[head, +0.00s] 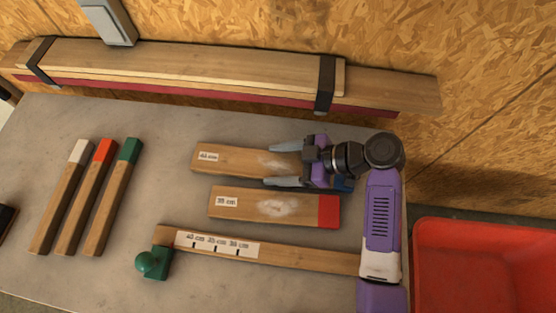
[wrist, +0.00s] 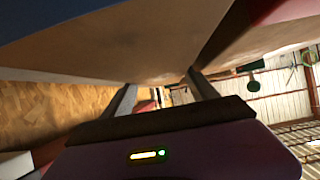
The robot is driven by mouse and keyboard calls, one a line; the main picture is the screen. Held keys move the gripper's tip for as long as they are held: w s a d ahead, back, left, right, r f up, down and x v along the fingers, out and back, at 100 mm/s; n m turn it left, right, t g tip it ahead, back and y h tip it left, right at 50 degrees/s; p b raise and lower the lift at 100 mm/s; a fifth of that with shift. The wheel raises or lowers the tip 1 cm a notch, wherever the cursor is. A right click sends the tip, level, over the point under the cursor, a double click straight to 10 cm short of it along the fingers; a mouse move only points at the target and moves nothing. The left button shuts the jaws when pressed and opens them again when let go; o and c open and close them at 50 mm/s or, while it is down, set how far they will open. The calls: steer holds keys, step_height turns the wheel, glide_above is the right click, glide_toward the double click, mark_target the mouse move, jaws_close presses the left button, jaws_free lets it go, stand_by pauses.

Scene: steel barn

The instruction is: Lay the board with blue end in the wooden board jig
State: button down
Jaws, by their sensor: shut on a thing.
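My gripper (head: 283,165) is shut on the board with blue end (head: 235,161), one finger along each long side. The board lies crosswise with a length label at its left end. Its right end is mostly hidden under my gripper and wrist, with a bit of blue showing there. In the wrist view the held board (wrist: 140,45) fills the top, between my gripper's fingers (wrist: 160,85). I cannot tell whether it is off the table. The wooden board jig (head: 290,256) is a long strip with length marks and a green knobbed stop (head: 157,262) at its left end.
A red-ended board (head: 250,204) lies between the held board and the jig. Narrow sticks with white (head: 62,200), red (head: 85,200) and green (head: 112,205) ends lie at left. Strapped planks (head: 200,67) line the back. A red bin (head: 485,226) stands at right.

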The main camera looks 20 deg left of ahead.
steer(key=shift+f, duration=0.1)
steer(key=c, duration=0.7)
jaws_free()
steer(key=shift+f, duration=0.1)
steer(key=o, duration=0.5)
